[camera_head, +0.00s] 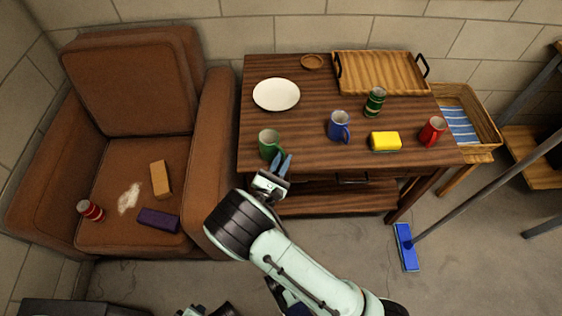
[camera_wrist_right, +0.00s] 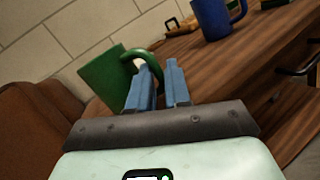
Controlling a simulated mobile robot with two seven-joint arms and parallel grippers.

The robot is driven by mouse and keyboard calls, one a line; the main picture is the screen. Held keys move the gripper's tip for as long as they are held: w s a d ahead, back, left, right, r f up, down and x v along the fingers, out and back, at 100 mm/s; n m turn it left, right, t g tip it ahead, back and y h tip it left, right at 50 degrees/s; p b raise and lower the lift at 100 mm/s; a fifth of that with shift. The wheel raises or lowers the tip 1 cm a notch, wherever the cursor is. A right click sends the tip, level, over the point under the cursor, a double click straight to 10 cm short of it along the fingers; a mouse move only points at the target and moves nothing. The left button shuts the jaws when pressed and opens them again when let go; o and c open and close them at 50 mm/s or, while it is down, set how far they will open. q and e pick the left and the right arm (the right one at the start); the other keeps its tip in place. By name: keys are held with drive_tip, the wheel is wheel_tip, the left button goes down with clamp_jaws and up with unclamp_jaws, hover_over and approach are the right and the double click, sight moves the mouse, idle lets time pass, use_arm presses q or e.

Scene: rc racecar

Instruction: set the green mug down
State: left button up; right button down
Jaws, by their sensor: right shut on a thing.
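The green mug (camera_head: 269,143) is at the front left corner of the wooden table (camera_head: 300,122). It also shows in the right wrist view (camera_wrist_right: 103,78), where its handle reaches toward my fingers. My right gripper (camera_head: 281,166) is shut on the mug's handle, with its blue fingers close together in the right wrist view (camera_wrist_right: 160,80). The mug looks upright in the head view; I cannot tell whether its base touches the tabletop. A part of my left arm seems to show at the bottom edge, too cut off to read its fingers.
A white plate (camera_head: 276,94) lies behind the mug. A blue mug (camera_head: 339,127), yellow sponge (camera_head: 385,141), red mug (camera_head: 432,131) and green can (camera_head: 374,102) stand to the right. A wooden tray (camera_head: 378,72) is at the back. A brown armchair (camera_head: 213,122) adjoins the table's left side.

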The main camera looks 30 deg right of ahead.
use_arm(q)
drive_tip(key=shift+w, duration=0.1)
use_arm(e)
drive_tip(key=shift+f, duration=0.15)
drive_tip(key=c, duration=1.1)
unclamp_jaws()
drive_tip(key=shift+o, duration=0.2)
use_arm(q)
drive_tip(key=shift+s+d+r+g+p, duration=0.15)
drive_tip(key=shift+s+d+r+p, duration=0.15)
drive_tip(key=shift+s, duration=0.25)
drive_tip(key=shift+s+d+r+g+p, duration=0.15)
drive_tip(key=shift+s+d+r+p, duration=0.05)
drive_tip(key=shift+s+r+p, duration=0.25)
use_arm(e)
drive_tip(key=v, duration=1.2)
use_arm(q)
drive_tip(key=shift+f, duration=0.1)
